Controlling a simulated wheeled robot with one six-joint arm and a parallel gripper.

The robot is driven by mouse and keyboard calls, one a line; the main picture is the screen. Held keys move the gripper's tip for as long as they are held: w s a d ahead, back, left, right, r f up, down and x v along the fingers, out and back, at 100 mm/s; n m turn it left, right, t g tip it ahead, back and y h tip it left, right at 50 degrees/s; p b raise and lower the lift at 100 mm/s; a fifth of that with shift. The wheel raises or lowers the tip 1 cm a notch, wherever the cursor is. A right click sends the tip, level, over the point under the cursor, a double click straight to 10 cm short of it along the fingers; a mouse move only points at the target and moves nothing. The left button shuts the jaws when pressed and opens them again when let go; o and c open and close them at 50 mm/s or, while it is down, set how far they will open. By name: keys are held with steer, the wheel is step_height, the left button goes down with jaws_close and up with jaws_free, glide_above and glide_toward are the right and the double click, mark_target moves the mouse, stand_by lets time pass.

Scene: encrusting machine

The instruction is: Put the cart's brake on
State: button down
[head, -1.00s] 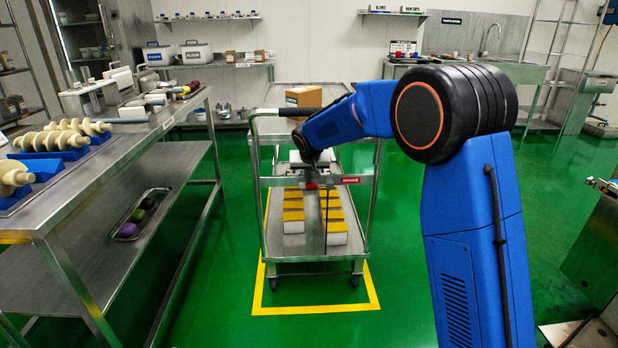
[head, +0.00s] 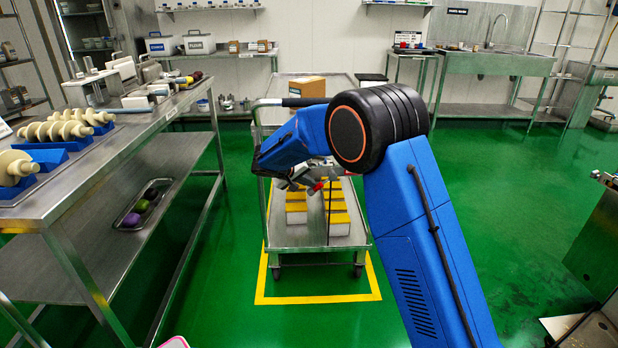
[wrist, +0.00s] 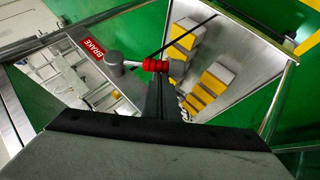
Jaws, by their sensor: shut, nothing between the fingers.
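The cart (head: 300,238) is a steel trolley standing inside a yellow floor outline. In the wrist view its red BRAKE label (wrist: 90,48) sits on a cross plate. Beside it is the brake lever (wrist: 135,63), with a round grey pivot (wrist: 113,61) and a red ribbed grip (wrist: 172,67), pointing right in that view. My gripper (wrist: 160,84) is shut and empty, its tips right by the red grip; I cannot tell whether they touch. In the head view my gripper (head: 306,181) is over the cart's near end, small and partly hidden by my arm.
Yellow-topped white blocks (head: 338,223) stand in rows on the cart's lower shelf. A cardboard box (head: 307,87) is on its top. A steel table (head: 110,140) with white rollers stands at left. Green floor (head: 490,190) is open at right.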

steer(key=h, duration=0.1)
steer(key=f, duration=0.1)
steer(key=f+n+h, duration=0.1)
steer(key=shift+d+f+h, duration=0.25)
steer(key=shift+h, duration=0.05)
steer(key=shift+d+f+n+t+h, duration=0.3)
steer(key=shift+f+h, duration=0.2)
steer(key=shift+d+f+n+t+h, duration=0.3)
steer(key=shift+f+h, duration=0.15)
steer(key=shift+h, duration=0.05)
steer(key=shift+d+f+n+t+h, duration=0.3)
steer(key=shift+d+f+n+h, duration=0.1)
steer(key=shift+d+f+h, duration=0.3)
steer(key=shift+d+f+n+t+h, duration=0.35)
steer(key=shift+d+f+h, duration=0.2)
steer(key=shift+d, duration=0.25)
steer(key=shift+d, duration=0.1)
glide_toward(313, 191)
steer(key=f, duration=0.2)
steer(key=w+a+f, duration=0.1)
steer(key=shift+f, duration=0.25)
